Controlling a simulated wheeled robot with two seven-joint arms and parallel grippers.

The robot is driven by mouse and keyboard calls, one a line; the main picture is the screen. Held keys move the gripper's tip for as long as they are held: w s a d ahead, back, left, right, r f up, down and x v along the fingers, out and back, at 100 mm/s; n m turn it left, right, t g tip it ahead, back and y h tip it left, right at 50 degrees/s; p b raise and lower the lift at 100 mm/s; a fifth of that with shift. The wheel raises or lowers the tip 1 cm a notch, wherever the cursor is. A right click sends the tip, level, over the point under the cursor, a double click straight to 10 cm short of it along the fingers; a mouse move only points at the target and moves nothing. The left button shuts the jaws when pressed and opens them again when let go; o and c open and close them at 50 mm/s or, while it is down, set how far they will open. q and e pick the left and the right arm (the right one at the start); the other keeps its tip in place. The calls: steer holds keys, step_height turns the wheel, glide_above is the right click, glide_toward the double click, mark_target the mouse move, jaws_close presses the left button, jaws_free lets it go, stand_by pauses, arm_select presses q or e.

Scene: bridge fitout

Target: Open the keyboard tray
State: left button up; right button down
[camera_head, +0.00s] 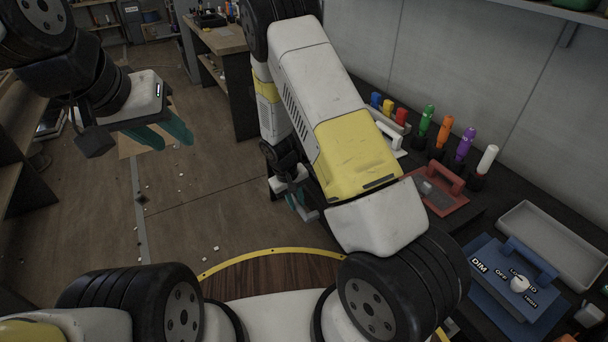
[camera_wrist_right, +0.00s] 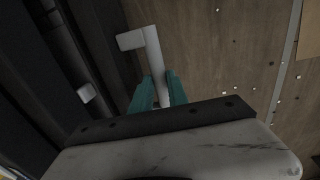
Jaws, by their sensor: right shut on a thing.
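My right gripper (camera_wrist_right: 158,92) has its teal fingers shut on a pale, L-shaped handle (camera_wrist_right: 153,50) in the right wrist view. I take this for the handle of the keyboard tray. The handle stands out beside a dark desk front. In the head view the right gripper (camera_head: 301,206) is low beside the bench, partly behind my own right arm. The tray itself is hidden there by that arm and the bench edge. My left gripper (camera_head: 176,142) hangs at the upper left over the floor, its teal fingers apart and empty.
Another workbench (camera_head: 222,40) stands at the back. The wooden floor (camera_head: 205,205) between is open, with small scattered bits.

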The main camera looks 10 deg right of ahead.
steer(key=s+a, duration=0.3)
steer(key=a, duration=0.4)
steer(key=s+a, duration=0.2)
steer(key=a, duration=0.6)
steer(key=shift+s+a, duration=0.3)
steer(key=shift+s, duration=0.1)
steer(key=c, duration=1.3)
jaws_free()
steer(key=shift+r, duration=0.1)
step_height(320, 180, up, 7)
steer(key=a, duration=0.1)
steer(key=shift+s+a+r, duration=0.2)
steer(key=shift+s+a, duration=0.05)
steer(key=shift+r, duration=0.1)
